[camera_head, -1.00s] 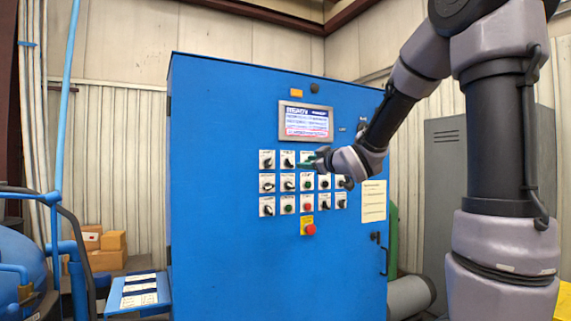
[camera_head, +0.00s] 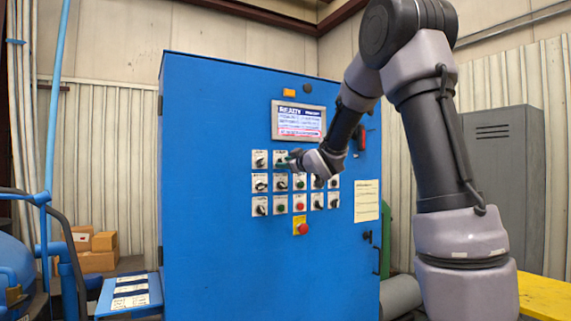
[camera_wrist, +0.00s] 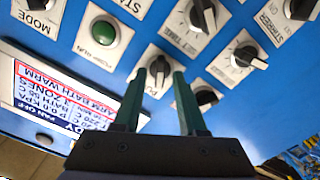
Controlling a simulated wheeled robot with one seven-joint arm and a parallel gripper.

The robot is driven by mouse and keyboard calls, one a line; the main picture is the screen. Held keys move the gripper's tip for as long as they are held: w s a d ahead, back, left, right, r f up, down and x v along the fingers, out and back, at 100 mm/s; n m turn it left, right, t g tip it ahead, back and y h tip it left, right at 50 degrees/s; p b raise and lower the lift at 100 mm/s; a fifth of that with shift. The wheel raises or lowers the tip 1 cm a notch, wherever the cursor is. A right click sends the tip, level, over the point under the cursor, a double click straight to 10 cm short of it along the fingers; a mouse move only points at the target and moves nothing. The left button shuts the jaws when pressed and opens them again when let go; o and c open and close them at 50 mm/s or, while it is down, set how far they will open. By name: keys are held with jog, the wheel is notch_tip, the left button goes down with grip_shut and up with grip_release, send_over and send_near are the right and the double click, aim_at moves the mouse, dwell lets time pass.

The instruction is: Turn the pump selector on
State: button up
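In the wrist view a black selector knob (camera_wrist: 160,67) on a white plate shows between my fingertips. Its label is partly hidden and seems to begin "PU"; it is probably the pump selector. In the head view it seems to be the second knob (camera_head: 280,156) of the top row, partly covered by my gripper. My gripper (camera_wrist: 161,74) has two dark green fingers, spread apart with the knob seen between their tips. I cannot tell whether they touch it or how deep they reach. My gripper (camera_head: 290,161) is at the panel in the head view.
A green push button (camera_wrist: 103,31) and other black knobs (camera_wrist: 205,98) sit close around. A lit display (camera_head: 298,121) is above the controls. A red emergency stop (camera_head: 301,228) is below them, on the blue cabinet (camera_head: 215,240). A yellow object (camera_head: 545,298) is at lower right.

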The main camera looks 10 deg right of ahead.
grip_shut()
jog(key=shift+d+m, duration=0.1)
jog(key=shift+m, duration=0.3)
jog(key=m, duration=1.1)
jog(key=shift+d, duration=0.1)
dwell(0.4)
jog(key=shift+o, duration=1.2)
grip_release()
jog(key=shift+s, duration=0.1)
